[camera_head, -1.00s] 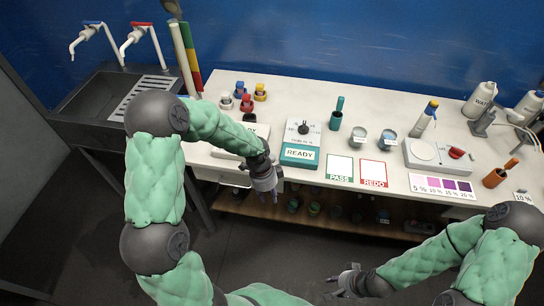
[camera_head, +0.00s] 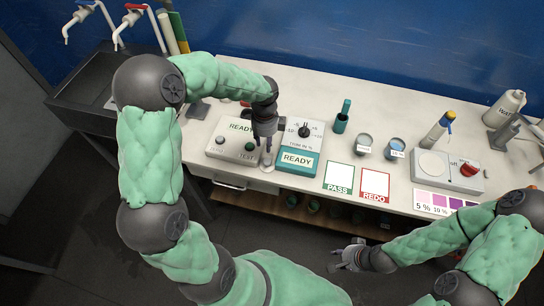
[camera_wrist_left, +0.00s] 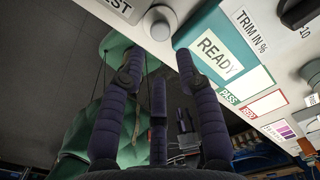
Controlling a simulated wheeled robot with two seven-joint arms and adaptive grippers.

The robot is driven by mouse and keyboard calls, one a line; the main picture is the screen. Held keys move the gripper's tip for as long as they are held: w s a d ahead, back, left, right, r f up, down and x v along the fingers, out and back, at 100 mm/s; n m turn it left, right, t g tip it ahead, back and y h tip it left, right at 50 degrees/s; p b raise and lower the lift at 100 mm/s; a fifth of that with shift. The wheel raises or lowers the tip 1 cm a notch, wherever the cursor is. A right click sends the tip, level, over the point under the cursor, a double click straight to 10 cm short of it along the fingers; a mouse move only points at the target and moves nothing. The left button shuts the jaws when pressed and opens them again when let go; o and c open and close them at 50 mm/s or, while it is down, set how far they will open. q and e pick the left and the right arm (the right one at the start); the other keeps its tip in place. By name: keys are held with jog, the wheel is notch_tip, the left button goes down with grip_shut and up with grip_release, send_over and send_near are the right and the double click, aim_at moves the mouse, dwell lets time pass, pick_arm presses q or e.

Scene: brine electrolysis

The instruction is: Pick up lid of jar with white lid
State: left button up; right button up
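My left gripper (camera_head: 267,158) points down at the front edge of the counter, between the grey READY/TEST box and the teal READY box. In the left wrist view its fingers (camera_wrist_left: 158,75) are spread apart with nothing between them. A small pale round thing (camera_wrist_left: 160,23) stands just beyond the fingertips, and shows under them in the head view (camera_head: 268,168). I cannot tell whether it is the white-lidded jar. The coloured-lid jars at the back are mostly hidden behind my left arm; only a bit of red (camera_head: 245,104) shows. My right gripper (camera_head: 347,254) is open and empty, low in front of the counter.
The grey READY/TEST box (camera_head: 216,150) and teal READY box (camera_head: 297,162) flank my left gripper closely. PASS (camera_head: 339,177) and REDO (camera_head: 374,183) cards lie to the right.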

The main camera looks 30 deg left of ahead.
pick_arm(q)
send_over(267, 161)
jog(key=f, duration=0.4)
jog(key=shift+a+f+b, duration=0.25)
jog(key=shift+a+b, duration=0.05)
jog(key=shift+b, duration=0.1)
jog(key=shift+w+f, duration=0.1)
jog(key=shift+f, duration=0.4)
jog(key=shift+d+f, duration=0.15)
jog(key=shift+f, duration=0.15)
notch_tip(267, 161, down, 4)
jog(key=shift+d+f+b, duration=0.15)
jog(key=shift+b, duration=0.55)
jog(key=c, duration=0.6)
